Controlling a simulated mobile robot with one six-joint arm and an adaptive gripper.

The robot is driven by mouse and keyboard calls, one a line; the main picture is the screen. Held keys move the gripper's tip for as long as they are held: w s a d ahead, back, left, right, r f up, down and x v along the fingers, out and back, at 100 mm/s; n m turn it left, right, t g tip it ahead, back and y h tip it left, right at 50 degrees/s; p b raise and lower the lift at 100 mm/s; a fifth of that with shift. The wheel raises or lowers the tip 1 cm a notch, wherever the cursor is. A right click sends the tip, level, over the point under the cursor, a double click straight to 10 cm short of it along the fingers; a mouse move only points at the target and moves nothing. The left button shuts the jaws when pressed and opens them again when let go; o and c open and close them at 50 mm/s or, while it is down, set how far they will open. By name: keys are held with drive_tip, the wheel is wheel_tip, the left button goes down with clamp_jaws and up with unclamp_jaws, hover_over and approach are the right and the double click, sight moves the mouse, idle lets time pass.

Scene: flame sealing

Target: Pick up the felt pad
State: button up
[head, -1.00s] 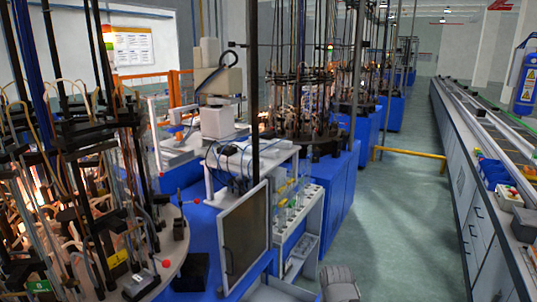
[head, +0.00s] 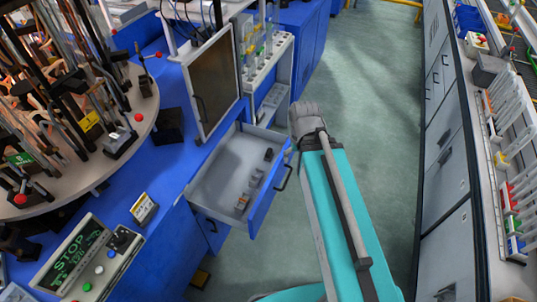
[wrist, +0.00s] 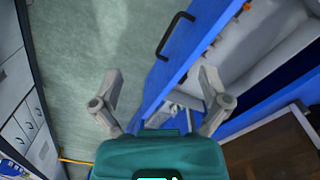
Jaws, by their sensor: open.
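I cannot pick out the felt pad for certain. An open drawer (head: 222,165) with a pale inside and a blue front holds several small items, among them a dark one (head: 268,155), too small to name. In the wrist view, the drawer's blue front (wrist: 190,50) with its black handle lies just ahead of my gripper (wrist: 162,88). My gripper's two grey fingers are spread wide with nothing between them. The head view shows my teal arm, but the fingers cannot be made out there.
A framed dark panel (head: 213,82) stands behind the drawer. A round machine table (head: 140,115) is at left, above a control box (head: 85,255). A rack of tubes (head: 265,60) stands behind. The floor (head: 375,120) is clear towards the right-hand bench (head: 455,240).

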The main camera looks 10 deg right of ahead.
drive_tip(key=shift+w+f, duration=0.1)
drive_tip(key=shift+w, duration=0.05)
drive_tip(key=c, duration=0.3)
drive_tip(key=m+b, duration=0.6)
drive_tip(key=b, duration=0.6)
hover_over(269, 151)
wheel_tip(269, 151, down, 12)
drive_tip(key=shift+c, duration=0.2)
drive_tip(key=shift+w+f, duration=0.1)
drive_tip(key=shift+w, duration=0.15)
wheel_tip(269, 151, down, 9)
drive_tip(key=b, duration=0.9)
drive_tip(key=shift+r, duration=0.2)
drive_tip(key=shift+s+f+b, duration=0.2)
drive_tip(key=shift+f+b, duration=2.4)
